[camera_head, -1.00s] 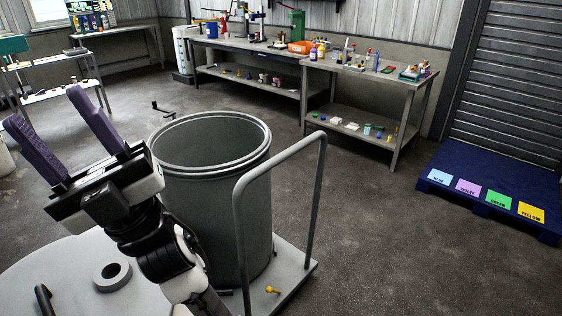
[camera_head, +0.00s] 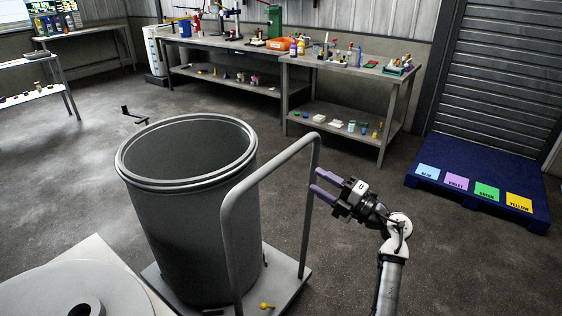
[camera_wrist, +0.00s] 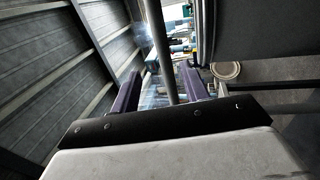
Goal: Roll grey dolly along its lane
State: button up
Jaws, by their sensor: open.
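The grey dolly (camera_head: 286,285) stands on the floor, with a large open grey drum (camera_head: 190,235) on its platform. Its tall grey push handle (camera_head: 232,245) rises at the near right side. A small yellow part (camera_head: 267,306) sits low on the platform. My gripper (camera_head: 314,180) is open and empty, pointing left, with its purple fingertips close to the handle's right post (camera_head: 308,215). In the wrist view the post (camera_wrist: 160,45) appears between the two fingers of my gripper (camera_wrist: 160,76). I cannot tell whether they touch it.
A blue pallet (camera_head: 470,208) with blue, violet, green and yellow labels lies at the right by the shutter. Workbenches (camera_head: 345,73) with small items line the back wall. A dark bracket-like object (camera_head: 134,117) lies behind the drum.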

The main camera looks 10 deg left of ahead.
aim_at(281, 159)
jog(key=p+x, duration=0.1)
jog(key=x, duration=0.5)
jog(key=p+x, duration=0.2)
jog(key=x, duration=0.5)
jog(key=shift+w+a+f+p, duration=0.2)
jog(key=shift+w+a+p, duration=0.05)
jog(key=shift+w+p, duration=0.05)
grip_shut()
